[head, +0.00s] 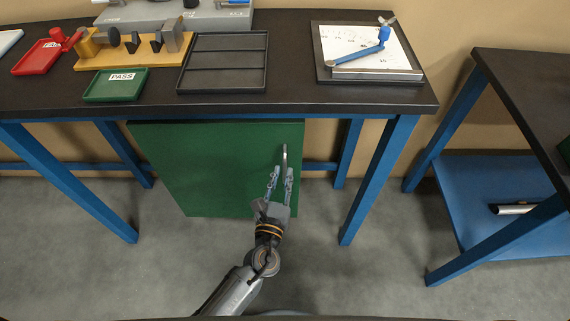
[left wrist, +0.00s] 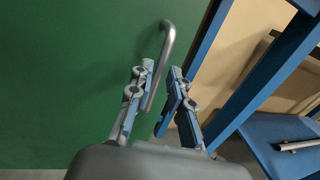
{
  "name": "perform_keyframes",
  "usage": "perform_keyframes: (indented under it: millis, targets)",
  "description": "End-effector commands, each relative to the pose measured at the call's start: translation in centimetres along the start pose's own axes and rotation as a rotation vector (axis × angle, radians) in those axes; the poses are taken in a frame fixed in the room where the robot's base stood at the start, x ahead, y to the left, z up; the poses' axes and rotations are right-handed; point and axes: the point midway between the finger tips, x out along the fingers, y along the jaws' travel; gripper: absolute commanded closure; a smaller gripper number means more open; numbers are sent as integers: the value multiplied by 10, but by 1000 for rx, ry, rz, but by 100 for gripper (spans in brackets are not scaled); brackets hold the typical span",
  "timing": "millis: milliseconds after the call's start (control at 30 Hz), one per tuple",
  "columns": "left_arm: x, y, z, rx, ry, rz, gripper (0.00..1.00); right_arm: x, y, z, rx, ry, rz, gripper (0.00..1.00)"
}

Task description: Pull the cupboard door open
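The green cupboard door (head: 215,165) hangs under the dark workbench and looks shut. Its curved metal handle (head: 284,158) is near the door's right edge. In the left wrist view the handle (left wrist: 161,60) runs down toward the gap between my fingers, with its lower end by the left finger. My left gripper (head: 281,172) is open in front of the door, just below the handle's upper part; the left wrist view shows its fingers (left wrist: 158,82) spread apart. I cannot tell whether a finger touches the handle. My right gripper is not in view.
The workbench (head: 290,97) holds a red tray (head: 35,62), a green PASS tray (head: 115,86), a black divided tray (head: 222,85) and a white board (head: 370,48). A blue table leg (head: 376,185) stands right of the door. Grey floor in front is clear.

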Motion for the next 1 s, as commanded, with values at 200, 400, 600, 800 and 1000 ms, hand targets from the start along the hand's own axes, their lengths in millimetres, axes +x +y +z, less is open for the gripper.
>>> perform_keyframes:
  millis: [200,400,600,800,1000]
  targets:
    - [29,0,0,0,0,0,81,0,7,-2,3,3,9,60]
    - [37,0,-1,-1,2,-1,81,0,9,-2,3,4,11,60]
    - [37,0,-1,-1,2,0,81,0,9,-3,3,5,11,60]
    - [37,0,-1,-1,1,-1,100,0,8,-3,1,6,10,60]
    - [36,0,-1,-1,1,-1,100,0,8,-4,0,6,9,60]
